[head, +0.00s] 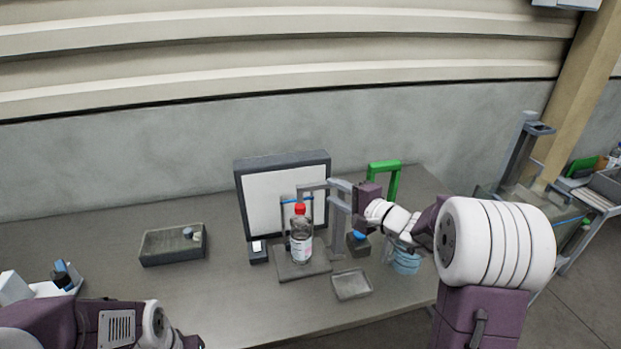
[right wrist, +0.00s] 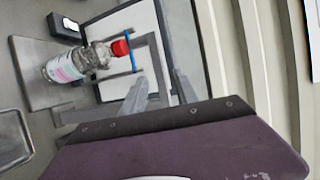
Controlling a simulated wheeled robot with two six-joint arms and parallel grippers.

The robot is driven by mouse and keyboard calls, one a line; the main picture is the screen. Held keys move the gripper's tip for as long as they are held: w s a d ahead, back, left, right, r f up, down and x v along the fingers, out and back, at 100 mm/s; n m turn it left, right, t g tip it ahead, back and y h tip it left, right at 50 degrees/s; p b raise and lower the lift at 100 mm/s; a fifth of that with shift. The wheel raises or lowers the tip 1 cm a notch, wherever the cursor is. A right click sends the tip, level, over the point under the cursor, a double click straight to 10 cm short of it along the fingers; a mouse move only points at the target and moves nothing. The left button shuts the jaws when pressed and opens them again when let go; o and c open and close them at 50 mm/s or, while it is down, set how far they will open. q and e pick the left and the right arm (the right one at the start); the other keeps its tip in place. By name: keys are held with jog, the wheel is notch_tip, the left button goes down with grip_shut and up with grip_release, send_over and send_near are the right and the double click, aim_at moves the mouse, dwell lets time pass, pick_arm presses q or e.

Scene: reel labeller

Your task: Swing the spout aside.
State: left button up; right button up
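The spout (head: 312,187) looks like a grey horizontal bar reaching left from a grey post (head: 338,232), above a clear bottle (head: 301,246) with a red cap. The bottle stands upright on a flat grey plate (head: 288,274); it also shows in the right wrist view (right wrist: 72,66). My right gripper (head: 332,193) is beside the post, at the spout's right end. Its two grey fingers look apart in the right wrist view (right wrist: 166,82); I cannot tell whether they touch the spout. My left arm shows at the lower left, with its fingers mostly out of frame.
A dark-framed white panel (head: 268,204) stands behind the bottle. A green frame (head: 394,182), a blue-topped block (head: 358,242) and a light-blue stack (head: 406,262) are near my right arm. A small tray (head: 352,286) lies in front; another tray (head: 152,258) stands left.

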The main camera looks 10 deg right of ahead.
aim_at(323, 186)
jog(key=shift+s, duration=0.1)
jog(key=p+x, duration=0.2)
jog(key=x, duration=0.6)
jog(key=shift+p, duration=0.4)
jog(key=shift+x, duration=0.75)
jog(key=shift+f, duration=0.1)
grip_shut()
